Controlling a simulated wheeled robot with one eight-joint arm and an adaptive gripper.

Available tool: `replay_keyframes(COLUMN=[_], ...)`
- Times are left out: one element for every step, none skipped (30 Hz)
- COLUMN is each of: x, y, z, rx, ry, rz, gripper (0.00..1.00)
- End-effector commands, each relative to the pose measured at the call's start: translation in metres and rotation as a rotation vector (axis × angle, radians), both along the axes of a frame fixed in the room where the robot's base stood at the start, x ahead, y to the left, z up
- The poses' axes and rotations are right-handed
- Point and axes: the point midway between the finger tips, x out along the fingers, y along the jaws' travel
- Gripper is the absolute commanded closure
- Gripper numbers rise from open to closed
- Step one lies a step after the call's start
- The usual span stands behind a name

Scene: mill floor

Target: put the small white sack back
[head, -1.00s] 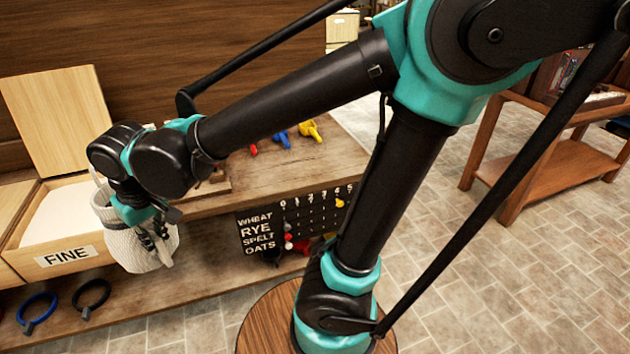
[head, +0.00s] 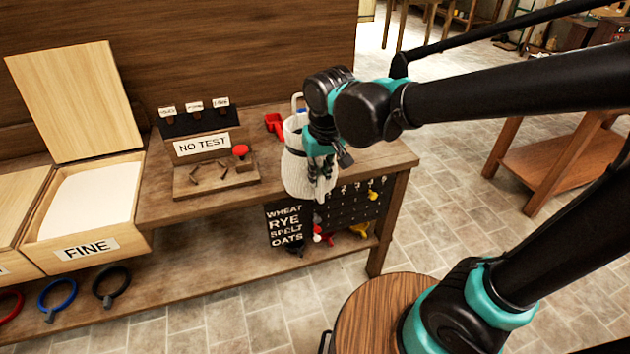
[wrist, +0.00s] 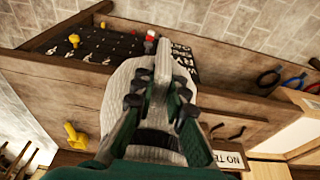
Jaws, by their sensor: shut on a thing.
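The small white sack (head: 297,174) hangs upright from my gripper (head: 322,172), which is shut on it. The sack is in front of the workbench's right part, above the pegboard, and its upper part is partly hidden by my gripper. In the wrist view the sack (wrist: 122,92) fills the middle, with my gripper (wrist: 160,88) closed on its cloth. I cannot tell whether the sack touches the bench edge.
An open box marked FINE (head: 88,247) stands at the left. A NO TEST stand (head: 203,145) is on the bench, with a red scoop (head: 275,123) behind the sack. A pegboard (head: 345,203) hangs below.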

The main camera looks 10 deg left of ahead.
Motion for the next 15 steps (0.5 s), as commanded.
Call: replay_keyframes(x=[0.005,0.007,0.01,0.013,0.015,0.018,0.02,0.022,0.026,0.028,0.03,0.033,0.036,0.038,0.041], y=[0.003,0.004,0.006,0.007,0.009,0.011,0.012,0.014,0.016,0.017,0.018,0.02,0.021,0.023,0.025], z=[0.0,-0.001,-0.001,-0.001,-0.001,-0.002,-0.002,-0.002,-0.003,-0.003,-0.003,-0.004,-0.004,-0.004,-0.004], rx=[0.0,0.0,0.0,0.0,0.0,0.0,0.0,0.0,0.0,0.0,0.0,0.0,0.0,0.0,0.0], ry=[0.0,0.0,0.0,0.0,0.0,0.0,0.0,0.0,0.0,0.0,0.0,0.0,0.0,0.0,0.0], rz=[-0.001,-0.002,-0.002,-0.002,-0.002,-0.002,-0.002,-0.002,-0.001,-0.001,-0.001,-0.001,-0.001,-0.001,-0.002], gripper=[1.0,1.0,1.0,1.0,1.0,1.0,1.0,1.0,1.0,1.0,1.0,1.0,1.0,1.0,1.0])
